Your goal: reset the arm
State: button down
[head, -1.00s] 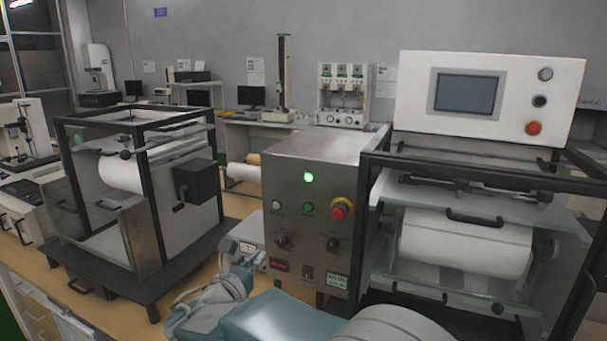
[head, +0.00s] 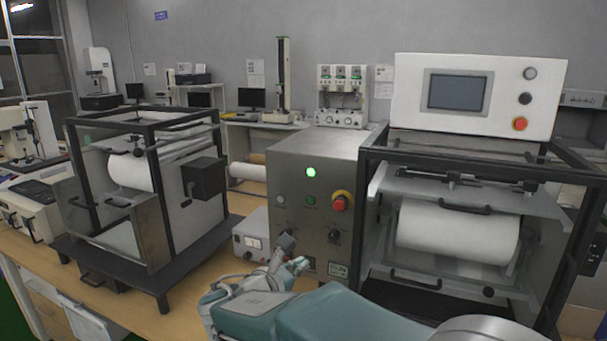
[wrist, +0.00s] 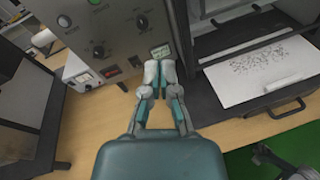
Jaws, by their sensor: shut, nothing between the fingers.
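My gripper (wrist: 160,72) points at the lower front of a steel control box (head: 318,190). In the wrist view its two fingertips are close together with nothing between them, near a small label at the box's lower edge. In the head view my gripper (head: 292,252) is low in front of the box, with my teal arm reaching in from the bottom right. The box has a lit green lamp (head: 311,172), a red emergency button (head: 340,201) and dark knobs. Whether the fingertips touch the box cannot be told.
A black-framed machine with a white roll (head: 459,231) stands on the right, under a white screen panel (head: 545,95). Another framed roller machine (head: 200,236) stands on the left. Bare wooden bench top (head: 190,318) lies between. Smaller instruments line the back wall.

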jog(key=s+d+f+m+g+y, duration=0.3)
jog(key=s+d+m+g, duration=0.5)
jog(key=s+d+m, duration=0.8)
jog(key=s+f+m+y, duration=0.1)
jog(key=s+m+y, duration=0.4)
jog(key=s+m, duration=0.5)
jog(key=shift+s+a+f+m+y, duration=0.2)
jog(key=shift+f+m+y, duration=0.1)
jog(key=shift+f+y, duration=0.1)
jog(key=shift+d, duration=0.1)
dwell(1.1)
